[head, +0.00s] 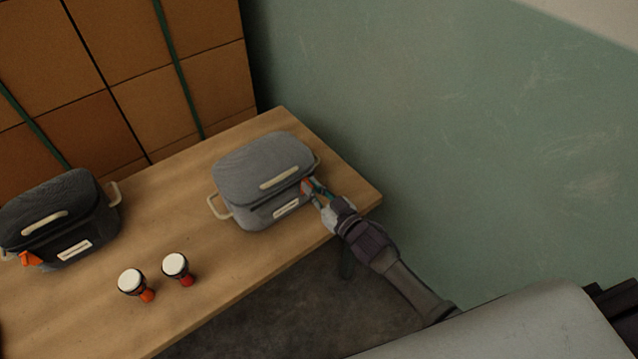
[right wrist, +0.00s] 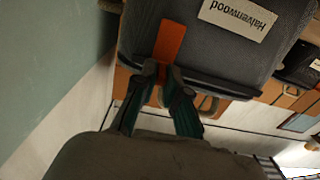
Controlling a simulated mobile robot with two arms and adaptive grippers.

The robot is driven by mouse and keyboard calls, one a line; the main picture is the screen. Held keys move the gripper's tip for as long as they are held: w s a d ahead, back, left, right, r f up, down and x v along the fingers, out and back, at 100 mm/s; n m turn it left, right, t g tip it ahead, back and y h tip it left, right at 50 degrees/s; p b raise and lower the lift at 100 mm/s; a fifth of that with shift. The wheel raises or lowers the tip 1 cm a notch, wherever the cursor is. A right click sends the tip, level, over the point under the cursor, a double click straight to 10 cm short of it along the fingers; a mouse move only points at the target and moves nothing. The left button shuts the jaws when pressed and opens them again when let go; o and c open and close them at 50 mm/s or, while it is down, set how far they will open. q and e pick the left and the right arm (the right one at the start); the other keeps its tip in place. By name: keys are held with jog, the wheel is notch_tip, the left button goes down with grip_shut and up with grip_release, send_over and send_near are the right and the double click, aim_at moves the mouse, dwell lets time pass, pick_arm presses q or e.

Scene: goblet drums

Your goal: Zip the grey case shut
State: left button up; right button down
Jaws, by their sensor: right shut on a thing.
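The grey case (head: 245,205) stands upright near the right end of the table, with its lid down over the body. It has cream handles and a pale label, which reads "Halvenwood" upside down in the right wrist view (right wrist: 238,14). My right gripper (head: 309,187) is at the case's front right corner. It is shut on the orange zip pull (right wrist: 171,42), which lies against the case's side in the right wrist view. How far the zip is closed along the seam cannot be told. My left gripper is not in view.
A black case (head: 85,228) with an orange pull stands at the table's left. Two small goblet drums (head: 132,281) (head: 176,265) with white heads stand between the cases, nearer the front edge. The wooden table (head: 225,270) is otherwise clear. Stacked brown boxes (head: 90,70) and a green wall (head: 450,130) lie behind.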

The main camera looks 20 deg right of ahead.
aim_at(254, 208)
jog(key=s+a, duration=0.1)
jog(key=a, duration=0.3)
jog(key=s+a, duration=0.2)
jog(key=a, duration=0.3)
jog(key=s+a+p, duration=0.1)
jog(key=s+a, duration=0.1)
jog(key=a, duration=0.2)
jog(key=shift+s+a, duration=0.1)
jog(key=shift+a, duration=0.15)
jog(key=c, duration=1.2)
grip_release()
jog(key=shift+a, duration=0.1)
jog(key=shift+s+d, duration=0.2)
jog(key=shift+s, duration=0.05)
jog(key=v, duration=1.1)
jog(key=shift+s, duration=0.2)
